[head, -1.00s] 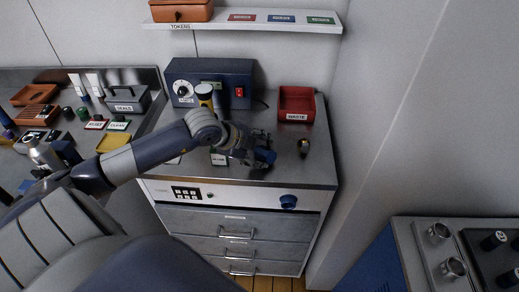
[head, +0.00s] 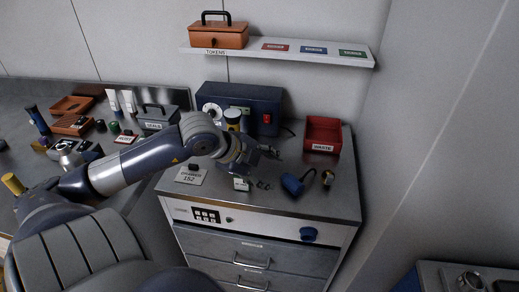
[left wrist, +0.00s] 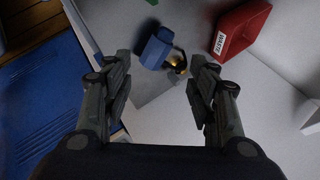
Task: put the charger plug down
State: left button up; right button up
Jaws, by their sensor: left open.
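The blue charger plug (head: 293,184) lies on the grey top of the drawer cabinet (head: 325,205), towards its front right. In the left wrist view it (left wrist: 155,47) lies beyond the fingertips, with bare counter between. My left gripper (head: 272,153) is open and empty, above the counter to the plug's left and behind it, apart from it. Its two spread fingers (left wrist: 162,72) also show in the left wrist view. A small black and brass piece (head: 328,177) stands just right of the plug. My right gripper is not in view.
A red waste bin (head: 323,136) stands at the back right of the cabinet top. A dark blue device (head: 262,106) with a dial and red switch stands at the back. A small labelled card (head: 190,176) lies at left. A shelf (head: 300,52) hangs above.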

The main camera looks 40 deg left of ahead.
pick_arm(q)
jog(key=shift+v, duration=1.6)
